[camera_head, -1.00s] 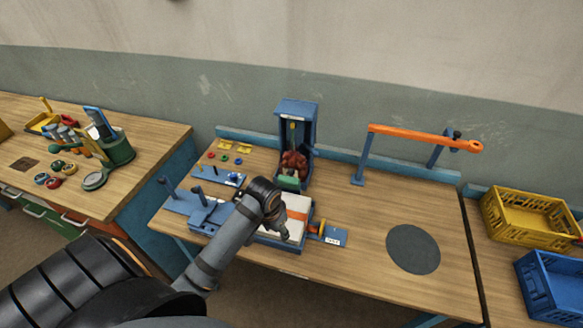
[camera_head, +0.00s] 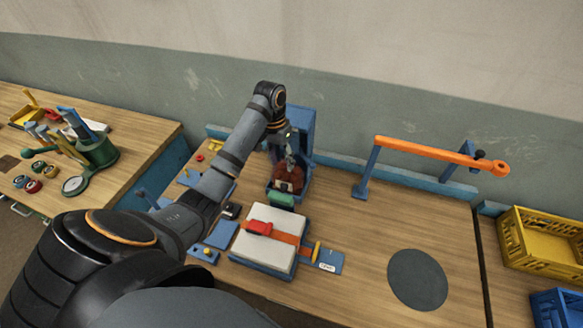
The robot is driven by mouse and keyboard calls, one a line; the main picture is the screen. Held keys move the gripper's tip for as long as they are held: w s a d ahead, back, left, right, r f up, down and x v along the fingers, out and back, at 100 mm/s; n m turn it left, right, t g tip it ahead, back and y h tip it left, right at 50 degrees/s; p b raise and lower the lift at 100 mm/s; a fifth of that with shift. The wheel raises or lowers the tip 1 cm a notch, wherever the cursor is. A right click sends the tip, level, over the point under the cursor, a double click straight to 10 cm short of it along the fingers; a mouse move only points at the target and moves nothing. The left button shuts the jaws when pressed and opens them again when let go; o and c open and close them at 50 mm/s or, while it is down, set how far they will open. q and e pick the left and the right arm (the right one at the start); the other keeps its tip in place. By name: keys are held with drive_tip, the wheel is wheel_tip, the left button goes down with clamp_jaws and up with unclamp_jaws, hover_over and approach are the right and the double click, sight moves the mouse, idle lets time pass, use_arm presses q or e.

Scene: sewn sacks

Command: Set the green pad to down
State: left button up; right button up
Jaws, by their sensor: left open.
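The green pad (camera_head: 281,199) is a small block at the front foot of the blue upright stand (camera_head: 305,135) at the back of the table. A dark red-brown lumpy thing (camera_head: 287,178) sits just behind the pad. My left gripper (camera_head: 291,160) is open and reaches down in front of the stand, just above the red-brown thing and the pad. The arm hides part of the stand, and the fingertips are small and hard to make out. My right gripper is not in view.
A white sack (camera_head: 260,246) with an orange band and red piece lies on a blue base in front. An orange bar (camera_head: 430,153) on blue posts stands at right. A dark disc (camera_head: 417,279) lies right. A yellow crate (camera_head: 545,240) stands far right.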

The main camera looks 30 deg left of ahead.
sight(284, 184)
use_arm(q)
drive_tip(key=shift+s+d+f+b, duration=0.2)
drive_tip(key=shift+s+f+b, duration=0.1)
drive_tip(key=shift+s+b, duration=0.25)
drive_tip(key=shift+s+d+f+b, duration=0.15)
drive_tip(key=shift+s+f+b, duration=0.2)
drive_tip(key=shift+b, duration=0.3)
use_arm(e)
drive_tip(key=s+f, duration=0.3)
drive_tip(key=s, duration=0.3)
use_arm(q)
drive_tip(key=f+b, duration=0.3)
drive_tip(key=shift+w+d+f, duration=0.1)
drive_tip(key=shift+w+f, duration=0.2)
drive_tip(key=shift+f, duration=0.05)
drive_tip(key=f, duration=0.1)
drive_tip(key=f+b, duration=0.1)
drive_tip(key=shift+d+f, duration=0.2)
drive_tip(key=shift+f, duration=0.2)
drive_tip(key=shift+d+f, duration=0.1)
drive_tip(key=shift+f, duration=0.25)
drive_tip(key=shift+s+f+p, duration=0.1)
drive_tip(key=shift+f+p, duration=0.2)
drive_tip(key=shift+f, duration=0.15)
drive_tip(key=shift+c, duration=0.3)
drive_tip(key=c, duration=0.5)
clamp_jaws()
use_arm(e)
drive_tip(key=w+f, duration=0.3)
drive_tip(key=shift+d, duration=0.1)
